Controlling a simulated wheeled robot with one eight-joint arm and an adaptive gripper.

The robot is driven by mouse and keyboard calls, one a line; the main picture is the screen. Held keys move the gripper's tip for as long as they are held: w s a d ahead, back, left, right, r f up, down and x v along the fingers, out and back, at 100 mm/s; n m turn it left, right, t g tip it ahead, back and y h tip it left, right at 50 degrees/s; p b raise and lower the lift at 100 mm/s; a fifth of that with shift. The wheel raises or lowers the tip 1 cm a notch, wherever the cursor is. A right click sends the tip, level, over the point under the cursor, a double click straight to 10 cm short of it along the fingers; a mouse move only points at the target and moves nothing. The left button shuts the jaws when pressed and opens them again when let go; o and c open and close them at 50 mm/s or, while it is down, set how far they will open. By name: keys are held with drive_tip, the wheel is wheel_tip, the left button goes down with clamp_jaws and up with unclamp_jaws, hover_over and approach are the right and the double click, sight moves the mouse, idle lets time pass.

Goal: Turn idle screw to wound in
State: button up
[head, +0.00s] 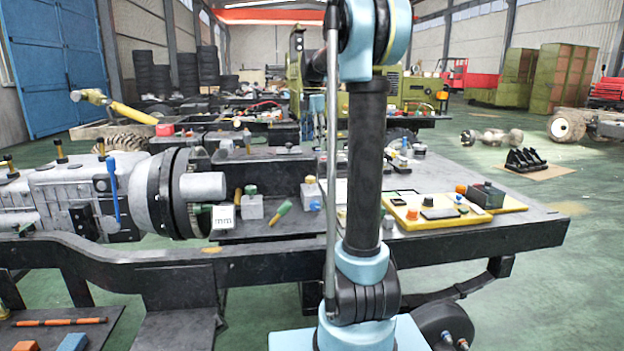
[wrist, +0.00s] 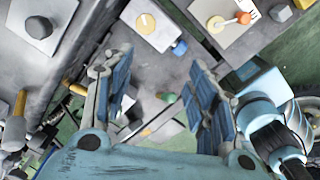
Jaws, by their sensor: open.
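My gripper (wrist: 158,82) is open and empty in the wrist view, its two blue-padded fingers apart above the chassis. Between and below the fingers a small green knob (wrist: 165,98) shows, with a yellow-orange piece (wrist: 153,124) beside it. They look like the tilted yellow-and-green piece (head: 280,212) on the chassis deck in the head view. I cannot tell which part is the idle screw, or how far it is wound. A grey block with a pale knob and a blue knob (wrist: 179,47) lies beyond the fingers.
The dark chassis deck (head: 480,238) carries a yellow tray (head: 420,222) with several small parts. A grey engine housing (head: 70,195) stands at the left.

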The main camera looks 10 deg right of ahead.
drive_tip(key=n, duration=0.2)
approach(310, 177)
wheel_tip(310, 177, down, 9)
drive_tip(key=shift+w+f, duration=0.1)
drive_tip(key=shift+f, duration=0.1)
idle(0.5)
